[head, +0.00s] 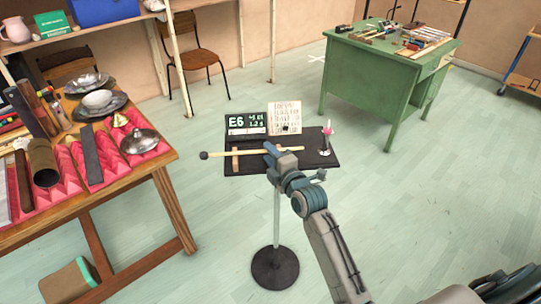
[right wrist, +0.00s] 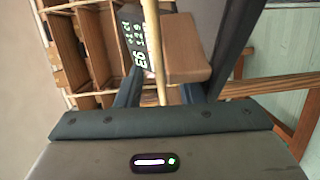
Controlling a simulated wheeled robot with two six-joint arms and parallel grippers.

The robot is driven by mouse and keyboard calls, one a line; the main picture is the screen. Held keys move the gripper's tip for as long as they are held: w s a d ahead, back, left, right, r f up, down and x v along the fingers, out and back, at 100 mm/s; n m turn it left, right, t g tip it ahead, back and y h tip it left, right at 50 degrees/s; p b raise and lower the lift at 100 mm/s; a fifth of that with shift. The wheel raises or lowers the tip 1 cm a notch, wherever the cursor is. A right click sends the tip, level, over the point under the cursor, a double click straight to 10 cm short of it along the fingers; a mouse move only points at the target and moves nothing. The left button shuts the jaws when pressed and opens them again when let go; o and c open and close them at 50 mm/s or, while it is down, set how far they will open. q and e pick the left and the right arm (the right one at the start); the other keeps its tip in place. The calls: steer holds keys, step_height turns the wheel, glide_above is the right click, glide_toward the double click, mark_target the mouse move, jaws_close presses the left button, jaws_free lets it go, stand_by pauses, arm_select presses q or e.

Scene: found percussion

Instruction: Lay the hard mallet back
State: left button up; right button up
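The hard mallet (head: 222,154) has a thin pale shaft and a small dark ball head. It lies level across the black tray of a stand (head: 317,159), its head past the tray's left edge. A wooden rest (head: 236,163) stands under the shaft near the head. My right gripper (head: 274,155) is at the shaft's middle. In the right wrist view its fingers (right wrist: 160,92) are apart, with the shaft (right wrist: 153,40) running between them and gaps showing on both sides. A wooden block (right wrist: 187,48) is close beside the shaft there. My left gripper is out of view.
The tray also holds an E6 display (head: 246,123), a white sheet (head: 285,117) and a pink-topped item (head: 326,140). A wooden table (head: 130,185) with bowls and bars is at left. A green desk (head: 375,75) is at back right. Open floor surrounds the stand.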

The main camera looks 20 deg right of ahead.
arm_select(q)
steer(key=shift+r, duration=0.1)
